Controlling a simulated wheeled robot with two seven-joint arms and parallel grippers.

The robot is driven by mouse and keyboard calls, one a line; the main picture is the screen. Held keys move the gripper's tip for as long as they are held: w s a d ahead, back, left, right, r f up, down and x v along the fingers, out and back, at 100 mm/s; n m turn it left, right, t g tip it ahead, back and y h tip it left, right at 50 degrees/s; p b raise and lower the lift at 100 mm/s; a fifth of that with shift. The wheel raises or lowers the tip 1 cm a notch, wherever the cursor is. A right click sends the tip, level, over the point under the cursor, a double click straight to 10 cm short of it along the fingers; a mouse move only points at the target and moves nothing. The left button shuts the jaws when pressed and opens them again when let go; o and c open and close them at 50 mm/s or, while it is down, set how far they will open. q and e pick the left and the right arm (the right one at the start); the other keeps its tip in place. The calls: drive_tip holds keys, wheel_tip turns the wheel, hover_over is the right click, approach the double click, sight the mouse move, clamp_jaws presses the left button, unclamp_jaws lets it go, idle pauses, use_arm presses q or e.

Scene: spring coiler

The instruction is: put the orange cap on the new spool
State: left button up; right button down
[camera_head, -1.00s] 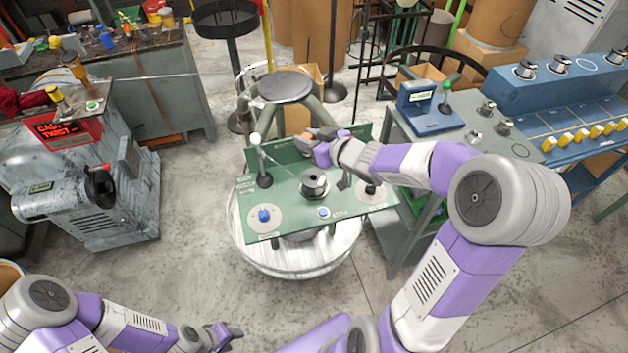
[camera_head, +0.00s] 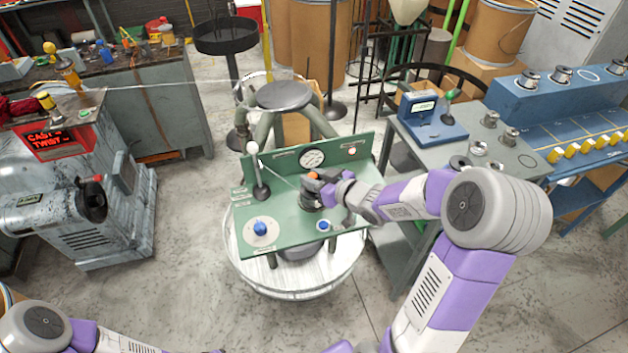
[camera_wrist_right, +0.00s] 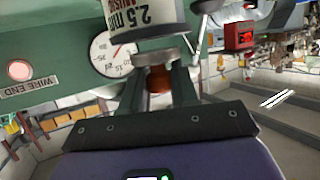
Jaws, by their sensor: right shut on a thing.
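My right gripper (camera_head: 317,181) is shut on the orange cap (camera_wrist_right: 158,78), which sits between the two fingers in the right wrist view. In the head view a bit of orange (camera_head: 313,175) shows at the fingertips. The gripper is right at the spool (camera_head: 308,200) on the green panel (camera_head: 285,222) and partly hides it. In the right wrist view the spool (camera_wrist_right: 146,18) carries a "2.5 mm MUSIC" label and is just beyond the fingertips. I cannot tell whether the cap touches it. Only a sliver of my left gripper shows at the bottom edge.
A lever with a white knob (camera_head: 252,147), a gauge (camera_head: 312,158) and blue buttons (camera_head: 260,228) are on the panel near the spool. A grey table (camera_head: 425,160) with several small spools stands close on the right. Open floor lies in front.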

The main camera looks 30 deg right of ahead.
drive_tip(key=shift+f+b, duration=0.45)
drive_tip(key=shift+f, duration=0.1)
drive_tip(key=c, duration=0.9)
unclamp_jaws()
drive_tip(key=shift+o, duration=0.2)
drive_tip(key=shift+r, duration=0.1)
drive_tip(key=shift+r+p, duration=0.65)
drive_tip(key=shift+r, duration=0.1)
drive_tip(key=p+v, duration=0.3)
drive_tip(key=v, duration=0.9)
drive_tip(key=shift+f+p, duration=0.2)
drive_tip(key=shift+p, duration=0.15)
